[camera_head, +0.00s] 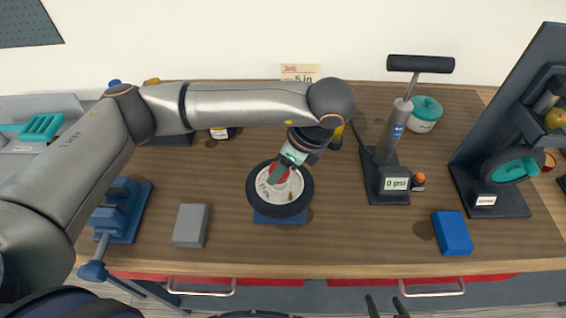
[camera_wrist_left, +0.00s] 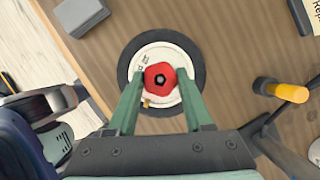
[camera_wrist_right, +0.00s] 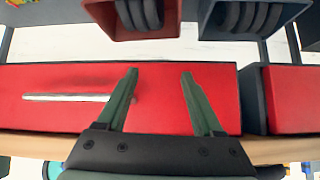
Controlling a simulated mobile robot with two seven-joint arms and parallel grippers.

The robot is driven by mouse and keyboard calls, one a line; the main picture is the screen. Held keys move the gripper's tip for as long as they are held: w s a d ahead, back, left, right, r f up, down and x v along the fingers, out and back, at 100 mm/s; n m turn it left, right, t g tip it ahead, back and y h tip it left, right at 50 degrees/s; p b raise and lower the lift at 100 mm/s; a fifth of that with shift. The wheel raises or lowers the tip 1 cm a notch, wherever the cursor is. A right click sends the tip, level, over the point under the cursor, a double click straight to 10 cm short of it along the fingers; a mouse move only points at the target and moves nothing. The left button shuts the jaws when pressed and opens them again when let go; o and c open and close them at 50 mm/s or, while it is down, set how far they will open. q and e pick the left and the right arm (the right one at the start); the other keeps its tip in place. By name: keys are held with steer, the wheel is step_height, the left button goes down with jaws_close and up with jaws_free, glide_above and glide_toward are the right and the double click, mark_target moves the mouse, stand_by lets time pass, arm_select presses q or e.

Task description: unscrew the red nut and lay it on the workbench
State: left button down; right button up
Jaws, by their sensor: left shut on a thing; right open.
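The red nut (camera_wrist_left: 159,78) sits at the hub of a small wheel (camera_wrist_left: 190,105) with a black tyre and white rim. The wheel lies flat on a blue stand (camera_head: 280,217) on the workbench (camera_head: 345,240). My left gripper (camera_head: 281,172) reaches down from above. It is shut on the red nut, with one finger on each side in the left wrist view (camera_wrist_left: 160,88). In the head view the fingers partly hide the nut. My right gripper (camera_head: 385,304) is open and empty at the bottom edge of the head view, in front of red drawers in the right wrist view (camera_wrist_right: 158,90).
A grey block (camera_head: 191,225) and a blue vise (camera_head: 122,210) are left of the wheel. A pump (camera_head: 390,150) with a "0 psi" display, a blue box (camera_head: 452,233) and a dark stand (camera_head: 490,195) are to the right. The bench front between wheel and blue box is clear.

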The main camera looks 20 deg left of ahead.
arm_select(q)
steer(key=c, duration=0.8)
jaws_free()
steer(key=shift+s+a+f, duration=0.25)
steer(key=shift+a, duration=0.2)
steer(key=o, duration=0.3)
steer(key=shift+s+a, duration=0.1)
steer(key=shift+a, duration=0.1)
steer(key=shift+o, duration=1.4)
steer(key=shift+d+r, duration=0.1)
steer(key=shift+d, duration=0.1)
steer(key=shift+r, duration=0.15)
steer(key=shift+d+r, duration=0.1)
steer(key=shift+r, duration=0.05)
steer(key=w+v, duration=0.1)
steer(key=v, duration=1.1)
steer(key=shift+s+b, duration=0.3)
steer(key=shift+s, duration=0.05)
steer(key=shift+d, duration=0.1)
